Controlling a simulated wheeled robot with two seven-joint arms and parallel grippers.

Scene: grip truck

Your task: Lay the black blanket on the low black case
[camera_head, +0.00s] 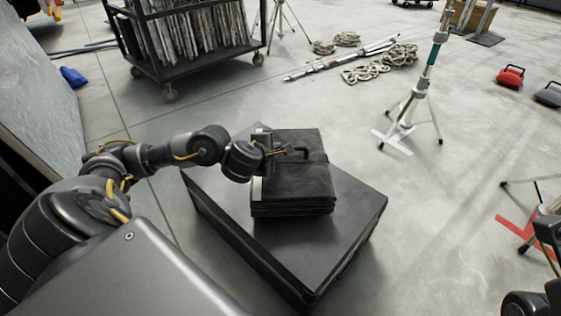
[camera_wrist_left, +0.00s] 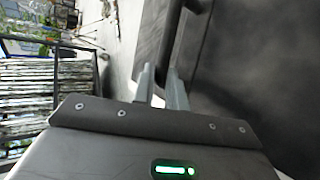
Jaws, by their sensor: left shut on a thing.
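The black blanket (camera_head: 292,195) is a folded dark stack with a strap and handle on top, seen in the head view. It lies flat over the middle of the low black case (camera_head: 350,215); I cannot tell whether it rests fully on the lid or hovers just above. My left gripper (camera_head: 284,152) is shut on the blanket's handle, at its upper side. The left wrist view shows the fingers (camera_wrist_left: 163,88) around the dark handle (camera_wrist_left: 172,38). The right gripper is not in view; only dark parts of mine show at the lower right edge.
A light stand (camera_head: 415,105) and rope coils (camera_head: 380,66) are to the right, with red (camera_head: 510,76) and dark bags farther off.

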